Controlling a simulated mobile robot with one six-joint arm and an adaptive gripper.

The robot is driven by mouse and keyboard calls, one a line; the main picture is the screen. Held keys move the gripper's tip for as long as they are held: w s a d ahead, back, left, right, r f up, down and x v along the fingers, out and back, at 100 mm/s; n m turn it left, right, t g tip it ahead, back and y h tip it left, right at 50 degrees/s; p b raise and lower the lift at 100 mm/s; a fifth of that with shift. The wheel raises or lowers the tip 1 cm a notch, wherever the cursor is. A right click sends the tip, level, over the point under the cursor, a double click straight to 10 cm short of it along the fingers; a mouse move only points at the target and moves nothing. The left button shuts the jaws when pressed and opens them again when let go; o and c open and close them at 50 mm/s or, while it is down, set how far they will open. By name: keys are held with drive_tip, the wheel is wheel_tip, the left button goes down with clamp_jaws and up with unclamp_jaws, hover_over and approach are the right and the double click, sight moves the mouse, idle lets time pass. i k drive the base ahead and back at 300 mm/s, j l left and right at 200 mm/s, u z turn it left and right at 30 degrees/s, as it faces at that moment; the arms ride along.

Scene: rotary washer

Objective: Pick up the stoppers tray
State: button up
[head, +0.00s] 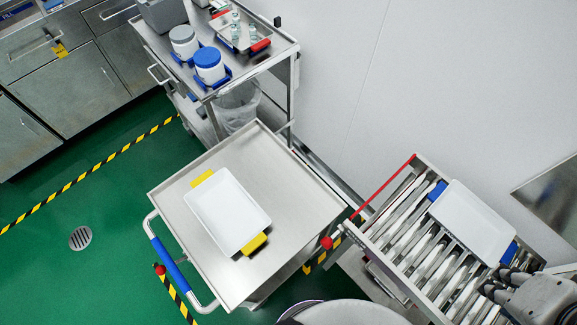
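No label shows which tray is the stoppers tray. A white tray with yellow handles (228,210) lies on a steel cart in the middle. A white tray with blue handles (472,222) lies on a roller rack at the right. Both look empty from here. My gripper (500,284) is at the lower right, over the rollers and close to the near end of the blue-handled tray. Its dark fingers are small and partly hidden by its body, so I cannot tell whether they are open or whether they touch that tray.
The steel cart (290,165) has a blue push handle (168,264). The roller rack (395,235) has a red side rail. A rear cart holds white jars (209,64) and a metal tray with red handles (228,37) carrying vials. Green floor is clear at left.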

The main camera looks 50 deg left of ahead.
sight(482, 233)
drive_tip(key=i+j+u, duration=0.1)
drive_tip(key=i+u, duration=0.25)
drive_tip(key=k+u, duration=0.1)
drive_tip(key=u, duration=2.55)
drive_tip(key=z, duration=1)
drive_tip(key=j+z, duration=0.1)
drive_tip(key=z, duration=0.4)
drive_tip(key=k+z, duration=0.15)
drive_tip(key=z, duration=0.35)
drive_tip(key=k+j+z, duration=0.1)
drive_tip(key=z, duration=0.4)
drive_tip(key=k+z, duration=0.1)
drive_tip(key=z, duration=0.35)
drive_tip(key=i, duration=0.45)
drive_tip(key=k+l+u, duration=0.1)
drive_tip(key=l+u, duration=0.25)
drive_tip(key=k+l+u, duration=0.15)
drive_tip(key=u, duration=0.2)
drive_tip(key=k+l+u, duration=0.2)
drive_tip(key=u, duration=0.2)
